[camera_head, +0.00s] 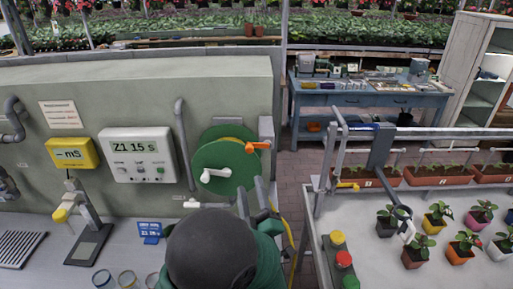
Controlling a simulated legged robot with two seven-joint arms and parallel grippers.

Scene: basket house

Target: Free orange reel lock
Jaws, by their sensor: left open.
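The green reel (210,158) is mounted on the front of the grey-green wall. The orange reel lock (258,147) sits at the reel's upper right, by a grey bracket (266,128). My left gripper (255,193) is open, its two grey fingers pointing up just below the reel's lower right. It is below the orange lock and apart from it in the picture. My dark rounded arm link hides part of the counter. My right gripper is not in view.
A yellow hose (290,236) hangs right of my left gripper. A timer box (139,155) and a yellow meter (72,153) are on the wall at left. A bench (455,276) with potted plants and coloured buttons (343,258) stands at right.

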